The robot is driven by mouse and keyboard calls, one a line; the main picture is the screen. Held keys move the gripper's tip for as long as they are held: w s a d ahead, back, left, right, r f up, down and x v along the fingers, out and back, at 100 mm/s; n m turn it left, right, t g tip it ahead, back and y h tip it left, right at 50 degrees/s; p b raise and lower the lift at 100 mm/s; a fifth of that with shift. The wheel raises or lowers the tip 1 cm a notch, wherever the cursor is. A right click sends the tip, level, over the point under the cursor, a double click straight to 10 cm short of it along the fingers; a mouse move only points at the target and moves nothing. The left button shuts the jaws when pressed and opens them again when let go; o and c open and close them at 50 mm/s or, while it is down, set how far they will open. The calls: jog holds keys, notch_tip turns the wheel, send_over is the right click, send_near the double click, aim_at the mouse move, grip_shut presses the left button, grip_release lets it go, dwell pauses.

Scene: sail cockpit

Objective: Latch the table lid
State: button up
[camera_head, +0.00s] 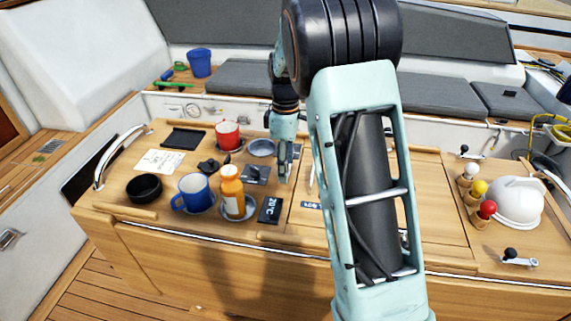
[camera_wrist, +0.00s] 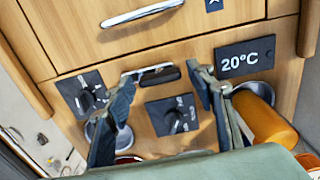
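The wooden table's lid panel (camera_head: 440,205) lies flat and looks closed; part of it is hidden behind my arm. Its edge and a silver bar handle (camera_wrist: 142,13) show at the top of the wrist view. Just below that seam is a small metal strip over a dark slot (camera_wrist: 158,74); I cannot tell whether it is the latch or whether it is engaged. My gripper (camera_wrist: 162,80) is open and empty, its fingers on either side of the strip. It also shows in the head view (camera_head: 284,176); contact is unclear. A black knob plate (camera_wrist: 173,116) lies between the fingers.
A second knob plate (camera_wrist: 84,92) is left of the fingers. The 20°C plate (camera_head: 270,209) and orange bottle (camera_head: 232,192) are close by. Colored-top pegs (camera_head: 480,188) and a white helmet (camera_head: 515,200) are right.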

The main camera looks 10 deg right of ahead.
jog(key=c, duration=0.9)
jog(key=shift+m, duration=0.4)
jog(key=m, duration=0.3)
jog(key=shift+m, duration=0.4)
jog(key=m, duration=0.4)
jog(key=shift+m, duration=0.3)
jog(key=m, duration=0.8)
jog(key=shift+m+p, duration=0.3)
jog(key=shift+p, duration=0.1)
jog(key=shift+m, duration=0.3)
